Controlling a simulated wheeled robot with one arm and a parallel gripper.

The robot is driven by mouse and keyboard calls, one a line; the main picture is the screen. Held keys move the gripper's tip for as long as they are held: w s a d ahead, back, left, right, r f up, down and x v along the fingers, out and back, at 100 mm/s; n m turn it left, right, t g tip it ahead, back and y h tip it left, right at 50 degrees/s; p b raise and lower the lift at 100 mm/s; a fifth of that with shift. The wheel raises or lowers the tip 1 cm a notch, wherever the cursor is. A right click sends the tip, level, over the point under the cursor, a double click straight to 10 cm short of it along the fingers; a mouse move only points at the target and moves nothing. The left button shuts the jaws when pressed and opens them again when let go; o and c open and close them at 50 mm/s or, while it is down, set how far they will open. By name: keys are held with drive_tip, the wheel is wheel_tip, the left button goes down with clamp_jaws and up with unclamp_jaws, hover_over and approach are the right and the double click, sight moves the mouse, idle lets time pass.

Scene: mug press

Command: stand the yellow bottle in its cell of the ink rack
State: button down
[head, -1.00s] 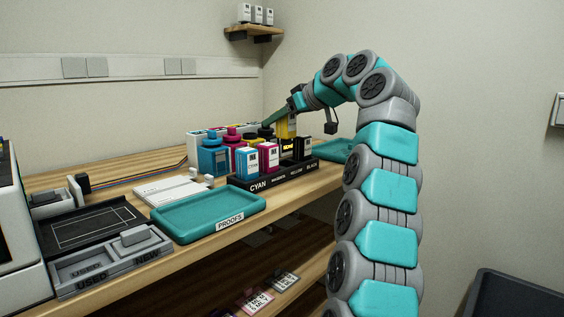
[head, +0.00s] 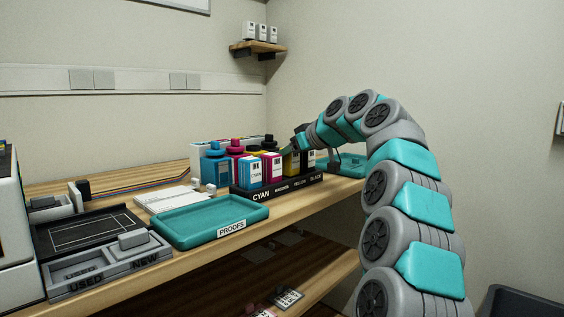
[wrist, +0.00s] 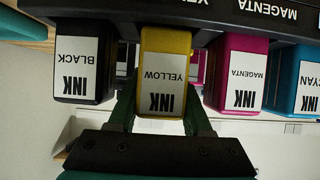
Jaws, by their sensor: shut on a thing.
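The yellow bottle (head: 291,163) stands upright at the YELLOW cell of the ink rack (head: 275,193). In the wrist view, which is upside down, the yellow bottle (wrist: 165,72) is between the black bottle (wrist: 82,65) and the magenta bottle (wrist: 238,75), with its base end at the rack's labelled front wall (wrist: 200,10). Its base is hidden behind that wall. My gripper (wrist: 161,112) is shut on the yellow bottle, one finger on each side. In the head view my gripper (head: 297,143) is partly hidden behind the bottles.
The cyan bottle (wrist: 305,80) stands in the rack beyond the magenta one. Larger ink bottles (head: 215,162) stand behind the rack at its left. A teal PROOFS tray (head: 210,219) lies in front at left, and another teal tray (head: 349,162) is right of the rack.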

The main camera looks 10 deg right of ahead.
drive_tip(key=shift+f, duration=0.25)
drive_tip(key=shift+f, duration=0.1)
drive_tip(key=c, duration=0.6)
unclamp_jaws()
drive_tip(key=shift+s+r, duration=0.15)
drive_tip(key=shift+r, duration=0.05)
drive_tip(key=v, duration=1.1)
drive_tip(key=shift+s+d, duration=0.25)
drive_tip(key=shift+s, duration=0.05)
drive_tip(key=shift+r, duration=0.1)
